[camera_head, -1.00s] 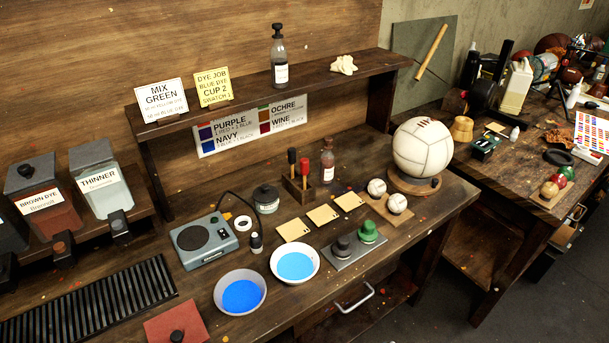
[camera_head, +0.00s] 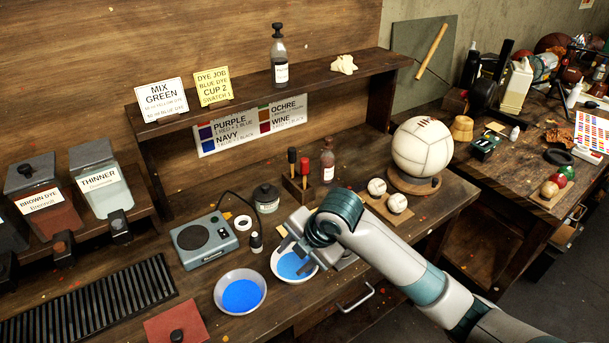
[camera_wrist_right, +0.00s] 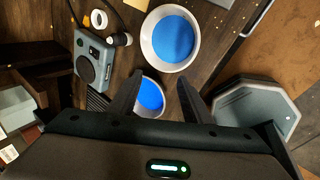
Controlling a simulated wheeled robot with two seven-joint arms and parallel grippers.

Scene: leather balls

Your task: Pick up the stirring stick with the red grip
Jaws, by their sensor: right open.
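The stirring stick with the red grip (camera_head: 305,166) stands upright in a small wooden holder (camera_head: 298,189) in the head view, beside a dark-gripped stick (camera_head: 292,156). Only its upper part shows above the holder. My right gripper (camera_head: 291,257) is open and empty over the bowl of light blue liquid (camera_head: 294,282), in front of the holder and apart from it. Its two fingers show spread in the right wrist view (camera_wrist_right: 160,78), where the sticks do not show. My left gripper is not in view.
A second bowl of blue liquid (camera_head: 240,294) stands to the left. A hot plate (camera_head: 203,240), a dark jar (camera_head: 266,199) and a bottle (camera_head: 327,165) stand near the holder. The shelf (camera_head: 230,104) runs above and behind. Two small balls (camera_head: 377,187) lie to the right.

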